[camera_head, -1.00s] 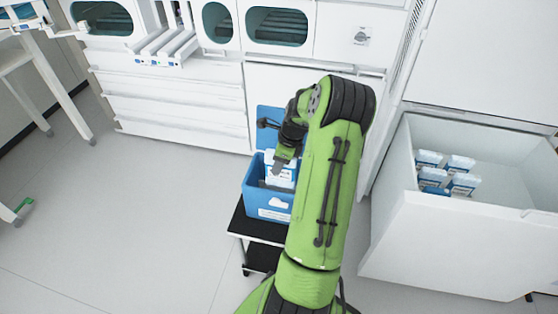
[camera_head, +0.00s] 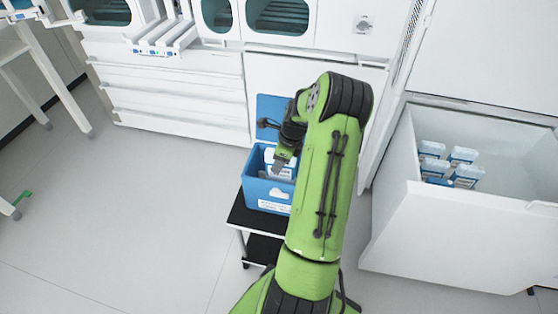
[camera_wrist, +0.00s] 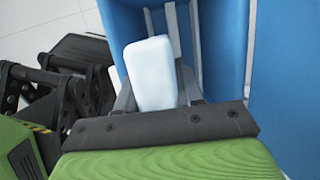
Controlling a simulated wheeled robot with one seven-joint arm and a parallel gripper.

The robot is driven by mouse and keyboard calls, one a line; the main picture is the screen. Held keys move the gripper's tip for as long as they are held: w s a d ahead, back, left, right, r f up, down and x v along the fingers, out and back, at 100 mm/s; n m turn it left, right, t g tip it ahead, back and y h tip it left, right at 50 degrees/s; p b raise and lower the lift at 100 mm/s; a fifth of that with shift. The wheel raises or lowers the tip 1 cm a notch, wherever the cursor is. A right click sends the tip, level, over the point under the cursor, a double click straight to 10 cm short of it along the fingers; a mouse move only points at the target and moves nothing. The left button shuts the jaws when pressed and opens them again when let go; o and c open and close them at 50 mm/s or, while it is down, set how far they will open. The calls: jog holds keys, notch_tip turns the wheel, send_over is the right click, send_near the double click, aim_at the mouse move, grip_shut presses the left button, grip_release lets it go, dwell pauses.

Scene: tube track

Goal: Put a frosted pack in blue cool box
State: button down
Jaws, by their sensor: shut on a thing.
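The blue cool box (camera_head: 264,195) stands open on a small dark cart, its lid (camera_head: 270,108) raised at the back. My gripper (camera_head: 280,164) reaches down into the box opening. It is shut on a pale, whitish frosted pack (camera_wrist: 152,75), which sticks out between the fingers in the wrist view. The pack also shows as a white patch in the head view (camera_head: 284,174), inside the box mouth. Blue box walls (camera_wrist: 216,40) rise beside the pack in the wrist view. The box floor and the pack's lower end are hard to make out.
An open white freezer chest (camera_head: 450,235) at the right holds several more white-and-blue packs (camera_head: 463,155). The black cart (camera_head: 243,216) bears the box. White cabinets (camera_head: 180,95) stand behind. The floor at left is clear.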

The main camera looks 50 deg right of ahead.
aim_at(279, 179)
jog(key=shift+f+b, duration=0.75)
jog(key=shift+f, duration=1)
jog(key=shift+f, duration=0.1)
jog(key=shift+f, duration=1.15)
jog(key=shift+f, duration=1.35)
jog(key=shift+f, duration=0.15)
